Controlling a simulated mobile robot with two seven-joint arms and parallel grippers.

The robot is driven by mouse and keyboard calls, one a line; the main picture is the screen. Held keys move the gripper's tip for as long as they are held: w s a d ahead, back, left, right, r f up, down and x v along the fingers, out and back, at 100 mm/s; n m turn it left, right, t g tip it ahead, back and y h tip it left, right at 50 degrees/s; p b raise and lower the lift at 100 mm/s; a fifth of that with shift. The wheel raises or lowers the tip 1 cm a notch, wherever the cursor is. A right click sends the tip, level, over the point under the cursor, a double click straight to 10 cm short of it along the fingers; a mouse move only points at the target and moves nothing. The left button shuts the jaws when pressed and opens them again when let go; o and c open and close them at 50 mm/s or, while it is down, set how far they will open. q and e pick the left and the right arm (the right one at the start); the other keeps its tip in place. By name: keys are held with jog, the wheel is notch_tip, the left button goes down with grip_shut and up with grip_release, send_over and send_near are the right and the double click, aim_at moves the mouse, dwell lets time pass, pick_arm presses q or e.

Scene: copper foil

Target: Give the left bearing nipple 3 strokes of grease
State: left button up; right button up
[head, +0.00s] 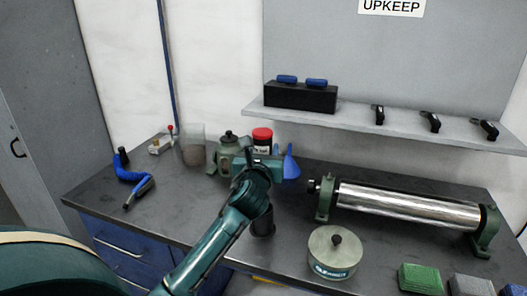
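A polished steel roller (410,208) lies across the right of the bench between two green bearing blocks. The left bearing (325,201) stands at its near-left end; its nipple is too small to make out. A bent blue-and-black tool (131,173), perhaps the grease gun, lies at the bench's left end. My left arm reaches up from the bottom over the middle of the bench, left of the left bearing. My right gripper is out of view.
A round lidded tin (333,254) is at the front. Green (420,278) and grey pads lie front right. A shelf (400,127) overhangs the back.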

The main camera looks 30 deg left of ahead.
pick_arm(q)
notch_tip(320, 180, up, 2)
jog(key=shift+r+p, duration=0.1)
jog(key=shift+p, duration=0.7)
jog(key=shift+r, duration=2.3)
